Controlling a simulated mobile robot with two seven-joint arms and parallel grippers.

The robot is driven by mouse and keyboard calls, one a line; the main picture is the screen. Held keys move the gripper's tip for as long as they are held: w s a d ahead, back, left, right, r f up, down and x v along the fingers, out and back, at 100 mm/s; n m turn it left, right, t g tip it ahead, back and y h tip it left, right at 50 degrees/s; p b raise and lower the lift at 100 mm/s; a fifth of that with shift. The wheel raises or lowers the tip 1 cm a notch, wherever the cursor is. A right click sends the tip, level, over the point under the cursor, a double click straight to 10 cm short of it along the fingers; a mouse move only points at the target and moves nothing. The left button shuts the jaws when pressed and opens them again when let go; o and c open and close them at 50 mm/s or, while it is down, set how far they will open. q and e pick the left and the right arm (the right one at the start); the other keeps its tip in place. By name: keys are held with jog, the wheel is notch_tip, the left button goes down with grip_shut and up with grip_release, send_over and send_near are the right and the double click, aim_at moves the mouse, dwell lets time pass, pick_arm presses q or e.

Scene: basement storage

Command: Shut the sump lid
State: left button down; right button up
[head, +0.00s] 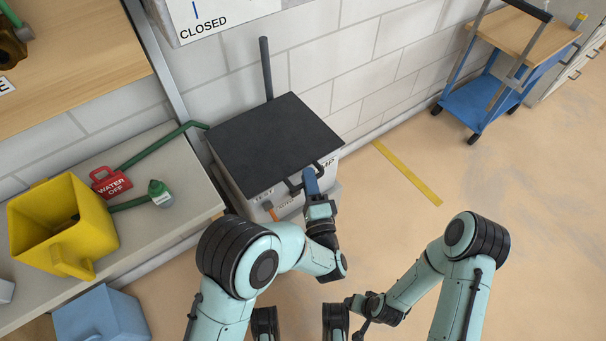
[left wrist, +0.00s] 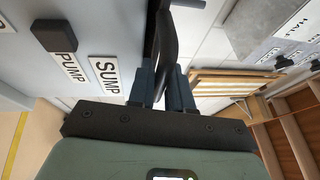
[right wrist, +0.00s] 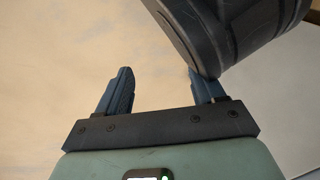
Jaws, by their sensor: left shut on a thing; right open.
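The sump lid (head: 272,142) is a dark square panel. In the head view it lies over the top of the grey sump box (head: 236,190), looking flat or nearly so; I cannot tell whether a small gap is left under it. A black bar handle (head: 294,186) is at its front edge. My left gripper (head: 311,183) is shut on this handle, and the left wrist view shows the fingers closed around the black bar (left wrist: 168,45). SUMP and PUMP labels (left wrist: 104,74) are on the box front, partly hidden by my arm. My right gripper (right wrist: 160,85) is open and empty above the floor.
Left of the box is a bench (head: 180,165) with a yellow bucket (head: 85,228), a red WATER OFF tag (head: 110,183) and green pipe (head: 165,145). An upright grey post (head: 266,68) stands behind the lid. A blue cart (head: 485,105) is at back right. The floor on the right is clear.

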pick_arm(q)
jog(key=shift+a+f, duration=0.1)
jog(key=shift+f, duration=0.2)
jog(key=c, duration=1.4)
grip_release()
pick_arm(e)
jog(key=shift+s+a, duration=0.1)
pick_arm(q)
jog(key=p+v, duration=0.2)
jog(key=v, duration=1.1)
jog(key=shift+s, duration=0.2)
pick_arm(e)
jog(key=shift+t, duration=0.5)
jog(key=r, duration=0.1)
jog(key=w+r, duration=0.1)
jog(key=w+a+r, duration=0.1)
jog(key=shift+w+r, duration=0.25)
jog(key=shift+r, duration=0.15)
